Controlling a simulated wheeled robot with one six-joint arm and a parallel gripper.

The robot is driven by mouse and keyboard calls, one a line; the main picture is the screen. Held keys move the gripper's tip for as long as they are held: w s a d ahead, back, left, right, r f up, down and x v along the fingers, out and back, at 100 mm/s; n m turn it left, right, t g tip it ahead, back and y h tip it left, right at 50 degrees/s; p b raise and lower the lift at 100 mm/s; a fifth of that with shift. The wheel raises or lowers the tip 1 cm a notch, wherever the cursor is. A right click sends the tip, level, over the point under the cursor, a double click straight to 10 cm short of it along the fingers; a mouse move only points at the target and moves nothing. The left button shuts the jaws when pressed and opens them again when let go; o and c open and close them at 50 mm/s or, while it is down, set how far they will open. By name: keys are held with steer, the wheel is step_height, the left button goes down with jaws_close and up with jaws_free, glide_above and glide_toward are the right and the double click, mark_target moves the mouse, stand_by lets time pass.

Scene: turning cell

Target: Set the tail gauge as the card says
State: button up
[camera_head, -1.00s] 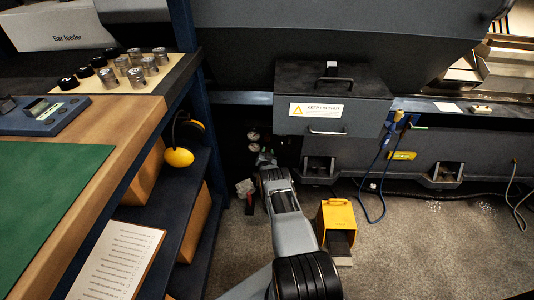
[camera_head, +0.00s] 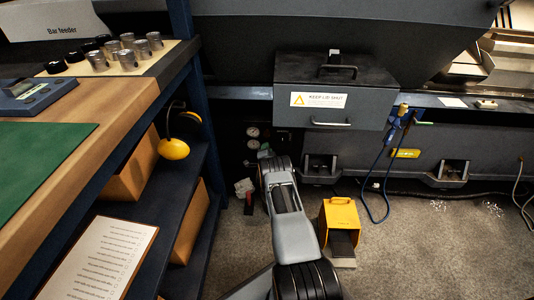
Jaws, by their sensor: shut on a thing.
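Two small round dials, an upper gauge (camera_head: 252,132) and a lower gauge (camera_head: 253,144), sit on the dark machine side left of the lidded box. Their readings are too small to tell, and I cannot tell which is the tail gauge. My arm reaches away from me to just below and right of them. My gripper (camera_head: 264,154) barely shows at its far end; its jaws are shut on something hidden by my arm. A printed card (camera_head: 98,262) lies on the lower left shelf; its lines are not legible.
The bench with a green mat (camera_head: 35,160) and shelves stands at left, with yellow earmuffs (camera_head: 173,149). A yellow foot pedal (camera_head: 340,222) stands on the floor right of my arm. A blue hose (camera_head: 374,190) hangs at right. Floor at right is mostly clear.

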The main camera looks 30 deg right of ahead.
steer(key=shift+f+m+b, duration=0.1)
steer(key=shift+m+b, duration=2.85)
steer(key=shift+m, duration=1.55)
steer(key=o, duration=0.9)
steer(key=shift+o, duration=0.2)
steer(key=shift+a, duration=0.1)
steer(key=p+v, duration=0.5)
steer(key=v, duration=0.8)
steer(key=shift+s+a+p, duration=0.2)
steer(key=shift+s+p, duration=0.1)
